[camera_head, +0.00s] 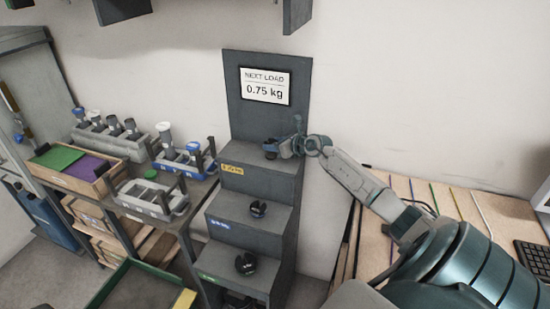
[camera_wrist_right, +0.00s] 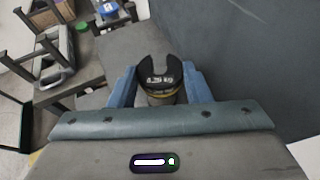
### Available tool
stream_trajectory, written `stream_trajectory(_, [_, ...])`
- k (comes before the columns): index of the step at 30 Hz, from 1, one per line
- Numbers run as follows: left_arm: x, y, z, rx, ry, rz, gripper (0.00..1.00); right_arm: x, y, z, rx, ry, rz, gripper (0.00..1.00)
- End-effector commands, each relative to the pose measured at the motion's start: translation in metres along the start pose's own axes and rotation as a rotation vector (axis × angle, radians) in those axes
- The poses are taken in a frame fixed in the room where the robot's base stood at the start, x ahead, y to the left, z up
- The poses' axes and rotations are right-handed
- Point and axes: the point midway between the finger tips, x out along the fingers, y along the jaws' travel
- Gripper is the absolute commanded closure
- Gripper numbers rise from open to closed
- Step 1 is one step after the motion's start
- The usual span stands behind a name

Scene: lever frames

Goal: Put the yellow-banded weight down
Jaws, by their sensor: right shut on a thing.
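The yellow-banded weight (camera_wrist_right: 160,72) is a black slotted disc with white lettering, and a yellow band shows under its rim in the right wrist view. My right gripper (camera_wrist_right: 160,88) is shut on it, one blue finger on each side. In the head view the weight (camera_head: 270,147) and my right gripper (camera_head: 284,147) are at the top step (camera_head: 258,155) of a dark stepped rack, whose front has a yellow label (camera_head: 232,169). I cannot tell whether the weight touches the step. My left gripper is not in view.
Dark weights sit on the blue-labelled step (camera_head: 258,209) and the green-labelled step (camera_head: 245,263). A sign (camera_head: 264,86) reading "NEXT LOAD 0.75 kg" is on the rack's back panel. A bench with trays (camera_head: 150,198) stands left; a wooden desk (camera_head: 450,200) lies right.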

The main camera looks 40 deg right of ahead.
Motion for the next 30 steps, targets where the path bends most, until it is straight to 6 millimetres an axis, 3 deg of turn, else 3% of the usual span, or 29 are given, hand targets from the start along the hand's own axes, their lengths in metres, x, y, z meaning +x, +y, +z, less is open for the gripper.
stream_trajectory(9, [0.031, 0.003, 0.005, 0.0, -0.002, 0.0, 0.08, 0.013, 0.0, -0.032, 0.001, -0.001, 0.0, 0.86])
stream_trajectory(22, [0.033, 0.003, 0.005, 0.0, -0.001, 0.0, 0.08, 0.015, 0.0, -0.035, 0.0, -0.001, -0.001, 0.86])
stream_trajectory(23, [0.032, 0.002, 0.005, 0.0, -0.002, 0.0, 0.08, 0.014, 0.0, -0.035, 0.0, 0.0, -0.001, 0.5])
stream_trajectory(24, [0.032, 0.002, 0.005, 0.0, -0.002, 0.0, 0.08, 0.014, 0.0, -0.035, 0.001, 0.0, 0.0, 0.42])
stream_trajectory(26, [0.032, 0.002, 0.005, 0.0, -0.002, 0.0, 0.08, 0.014, 0.0, -0.035, 0.001, 0.0, 0.0, 0.34])
stream_trajectory(30, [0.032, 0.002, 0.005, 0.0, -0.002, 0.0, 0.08, 0.014, 0.0, -0.035, 0.0, 0.0, 0.0, 0.34])
